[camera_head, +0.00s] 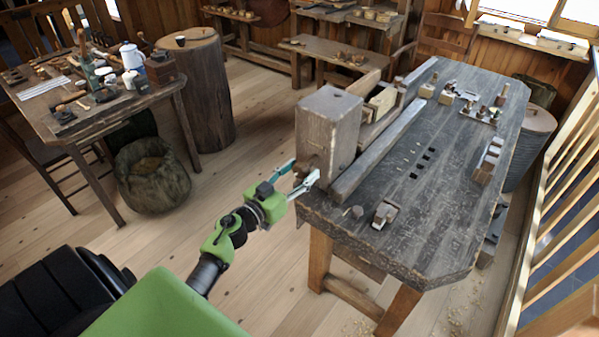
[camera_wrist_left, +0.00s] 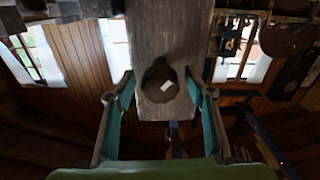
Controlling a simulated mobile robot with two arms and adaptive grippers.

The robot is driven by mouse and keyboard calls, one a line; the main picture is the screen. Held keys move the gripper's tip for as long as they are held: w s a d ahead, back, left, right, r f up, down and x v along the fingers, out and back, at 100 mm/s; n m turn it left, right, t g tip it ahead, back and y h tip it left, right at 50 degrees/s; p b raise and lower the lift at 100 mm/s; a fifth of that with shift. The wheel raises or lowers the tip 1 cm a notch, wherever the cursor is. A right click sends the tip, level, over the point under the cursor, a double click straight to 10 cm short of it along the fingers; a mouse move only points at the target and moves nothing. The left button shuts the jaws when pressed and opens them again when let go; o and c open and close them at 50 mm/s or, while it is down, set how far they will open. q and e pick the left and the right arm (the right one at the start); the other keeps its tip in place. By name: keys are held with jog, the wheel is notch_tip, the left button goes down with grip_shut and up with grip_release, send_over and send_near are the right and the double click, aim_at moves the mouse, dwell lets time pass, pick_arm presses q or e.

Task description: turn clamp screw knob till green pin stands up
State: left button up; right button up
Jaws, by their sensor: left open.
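A tall wooden block (camera_head: 328,130) stands at the near left end of the dark workbench. In the left wrist view its end face (camera_wrist_left: 160,30) carries a dark round knob (camera_wrist_left: 158,78) with a small pale mark on it. My left gripper (camera_head: 304,172) is open at the lower part of this block. In the left wrist view its two fingers (camera_wrist_left: 160,90) stand to the left and right of the knob, apart from it. I cannot make out a green pin. My right gripper is not in view.
The workbench (camera_head: 435,190) holds a long rail (camera_head: 380,150), small wooden blocks (camera_head: 385,214) and metal parts. A tree-stump stand (camera_head: 200,100), a sack (camera_head: 150,175) and a cluttered table (camera_head: 40,85) stand to the left. Floor between them is clear.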

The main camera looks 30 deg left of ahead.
pick_arm(q)
jog(key=c, duration=1.1)
jog(key=shift+c, duration=0.2)
jog(key=shift+m, duration=0.4)
